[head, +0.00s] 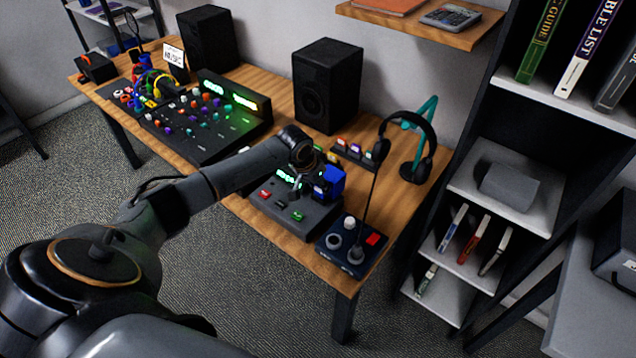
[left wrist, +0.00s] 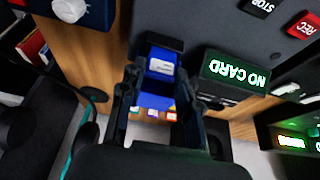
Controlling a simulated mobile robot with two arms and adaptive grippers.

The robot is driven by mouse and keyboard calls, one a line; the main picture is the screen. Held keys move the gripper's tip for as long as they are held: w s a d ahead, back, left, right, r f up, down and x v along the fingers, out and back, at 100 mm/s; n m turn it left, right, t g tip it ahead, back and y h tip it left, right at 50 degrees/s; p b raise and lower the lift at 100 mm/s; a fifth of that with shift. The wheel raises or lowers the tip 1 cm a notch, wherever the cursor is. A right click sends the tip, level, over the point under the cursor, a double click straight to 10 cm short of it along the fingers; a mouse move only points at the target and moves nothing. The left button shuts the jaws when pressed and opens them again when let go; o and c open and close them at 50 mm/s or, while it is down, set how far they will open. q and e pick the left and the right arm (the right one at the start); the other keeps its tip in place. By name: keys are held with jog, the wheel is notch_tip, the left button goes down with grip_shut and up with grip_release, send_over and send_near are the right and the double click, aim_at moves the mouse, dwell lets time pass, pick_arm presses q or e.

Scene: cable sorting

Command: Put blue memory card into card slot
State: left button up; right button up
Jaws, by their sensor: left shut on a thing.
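The blue memory card (left wrist: 160,67), with a pale label, is between the two fingers of my left gripper (left wrist: 161,75) in the left wrist view. The gripper is shut on it. In the head view the blue card (head: 334,181) shows at the right side of the recorder (head: 290,212), beside my left gripper (head: 317,186). A dark block (left wrist: 160,42), which looks like the card slot, lies just beyond the card's end. I cannot tell whether the card's tip is inside it. The recorder's display (left wrist: 235,72) reads NO CARD. My right gripper is out of view.
A rack of several coloured cards (head: 352,153) stands behind the recorder. A headphone stand (head: 416,165) is to the right, and a dark blue control box (head: 350,246) is in front. A speaker (head: 325,88) and a mixer (head: 205,122) stand farther back on the wooden desk (head: 270,120).

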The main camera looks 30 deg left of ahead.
pick_arm(q)
jog(key=shift+f, duration=0.5)
dwell(0.4)
jog(key=o, duration=1.4)
jog(key=shift+r, duration=0.1)
notch_tip(320, 180, up, 7)
jog(key=p, duration=0.7)
jog(key=shift+p, duration=0.35)
